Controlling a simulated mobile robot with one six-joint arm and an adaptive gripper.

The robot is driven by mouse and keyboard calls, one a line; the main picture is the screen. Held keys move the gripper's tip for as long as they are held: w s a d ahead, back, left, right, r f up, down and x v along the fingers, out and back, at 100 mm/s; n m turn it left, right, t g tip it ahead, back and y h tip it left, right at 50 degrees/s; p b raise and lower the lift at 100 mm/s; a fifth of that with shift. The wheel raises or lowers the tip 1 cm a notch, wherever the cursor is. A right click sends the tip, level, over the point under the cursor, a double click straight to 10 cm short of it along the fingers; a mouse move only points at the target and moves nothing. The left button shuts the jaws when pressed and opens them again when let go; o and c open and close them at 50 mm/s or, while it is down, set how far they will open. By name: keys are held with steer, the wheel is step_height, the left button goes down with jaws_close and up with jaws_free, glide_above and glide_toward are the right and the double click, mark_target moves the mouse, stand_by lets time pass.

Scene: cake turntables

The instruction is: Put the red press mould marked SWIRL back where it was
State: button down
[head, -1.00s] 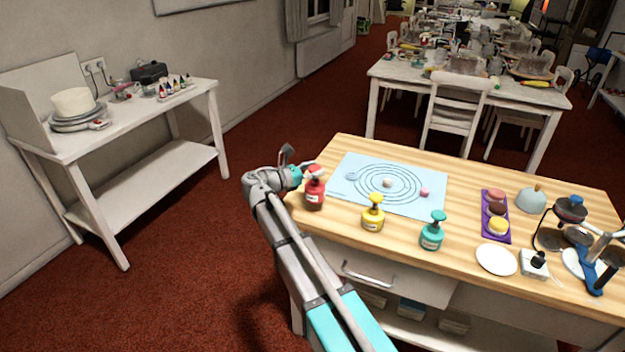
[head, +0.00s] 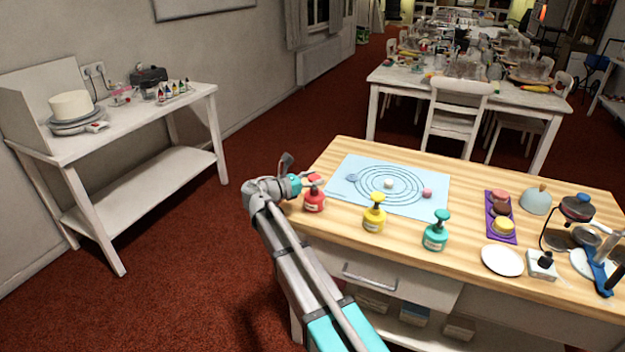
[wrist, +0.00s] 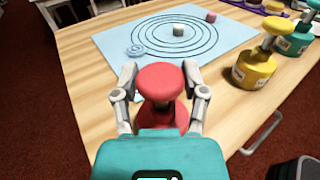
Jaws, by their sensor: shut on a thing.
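The red press mould (head: 314,203) is upright at the left end of the wooden worktop, beside the blue mat. Its label is too small to read. My gripper (wrist: 160,88) is shut on its round red knob (wrist: 160,80), with one finger on each side. The mould's wider red base shows partly below the knob in the wrist view, behind my gripper's teal body. I cannot tell whether the base touches the worktop. A yellow press mould (head: 375,214) and a teal one (head: 436,234) stand to its right, apart from it.
The blue ringed mat (head: 345,190) bears a white piece (head: 388,184) and a pink piece (head: 427,193). A purple tray (head: 489,213), a white plate (head: 502,261) and a wire stand fill the right side. Bare wood (head: 340,212) lies between the red and yellow moulds.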

steer(key=shift+f, duration=0.2)
steer(key=shift+c, duration=0.6)
jaws_free()
steer(key=shift+r, duration=0.1)
steer(key=shift+r, duration=0.15)
steer(key=v, duration=1.2)
